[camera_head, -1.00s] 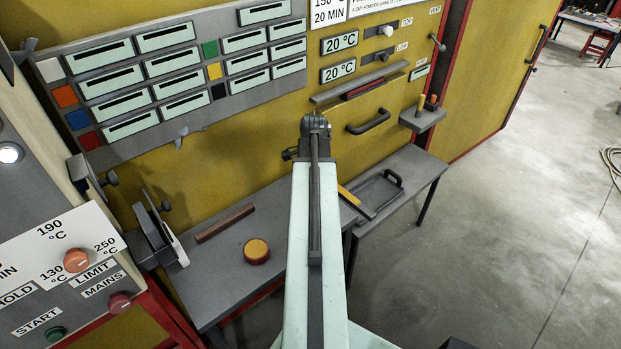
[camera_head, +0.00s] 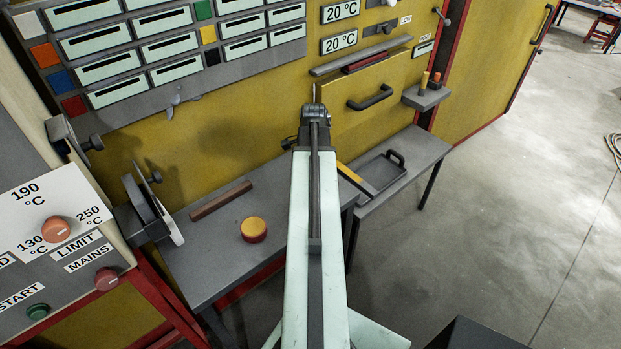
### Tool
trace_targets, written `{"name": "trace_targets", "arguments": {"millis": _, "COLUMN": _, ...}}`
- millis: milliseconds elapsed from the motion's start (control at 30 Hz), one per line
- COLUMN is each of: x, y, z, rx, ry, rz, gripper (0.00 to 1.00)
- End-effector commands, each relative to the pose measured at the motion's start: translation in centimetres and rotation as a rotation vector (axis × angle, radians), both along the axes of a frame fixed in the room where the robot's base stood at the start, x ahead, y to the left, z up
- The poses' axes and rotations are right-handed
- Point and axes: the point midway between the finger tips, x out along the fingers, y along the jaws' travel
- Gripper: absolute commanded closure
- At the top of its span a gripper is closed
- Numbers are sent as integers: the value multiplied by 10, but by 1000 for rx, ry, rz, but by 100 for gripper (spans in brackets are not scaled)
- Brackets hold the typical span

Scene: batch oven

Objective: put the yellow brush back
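A yellow strip with a dark grey end (camera_head: 350,173) lies across the left edge of the low right bench, partly behind my arm; it may be the yellow brush, but I cannot tell for sure. My gripper (camera_head: 315,98) is at the far end of my arm, in front of the yellow oven panel. Its fingers are seen from behind and mostly hidden. I see nothing clearly held.
A grey bench (camera_head: 215,262) carries a brown bar (camera_head: 220,201) and a round red-yellow piece (camera_head: 254,229). A dark tray (camera_head: 383,172) with a handle rests on the right bench (camera_head: 420,149). A control panel (camera_head: 60,225) stands at left. The floor at right is open.

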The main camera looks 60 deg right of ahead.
Motion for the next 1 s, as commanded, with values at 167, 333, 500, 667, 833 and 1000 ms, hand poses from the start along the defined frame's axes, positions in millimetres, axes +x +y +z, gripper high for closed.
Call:
{"name": "trace_targets", "arguments": {"millis": 167, "x": 0, "y": 0, "z": -1, "rx": 0, "ry": 0, "rz": 0, "gripper": 100}}
{"name": "trace_targets", "arguments": {"millis": 333, "x": 0, "y": 0, "z": -1, "rx": 0, "ry": 0, "rz": 0, "gripper": 100}}
{"name": "trace_targets", "arguments": {"millis": 500, "x": 0, "y": 0, "z": -3, "rx": 0, "ry": 0, "rz": 0, "gripper": 100}}
{"name": "trace_targets", "arguments": {"millis": 667, "x": 0, "y": 0, "z": -6, "rx": 0, "ry": 0, "rz": 0, "gripper": 100}}
{"name": "trace_targets", "arguments": {"millis": 833, "x": 0, "y": 0, "z": -8, "rx": 0, "ry": 0, "rz": 0, "gripper": 100}}
{"name": "trace_targets", "arguments": {"millis": 1000, "x": 0, "y": 0, "z": -11, "rx": 0, "ry": 0, "rz": 0, "gripper": 100}}
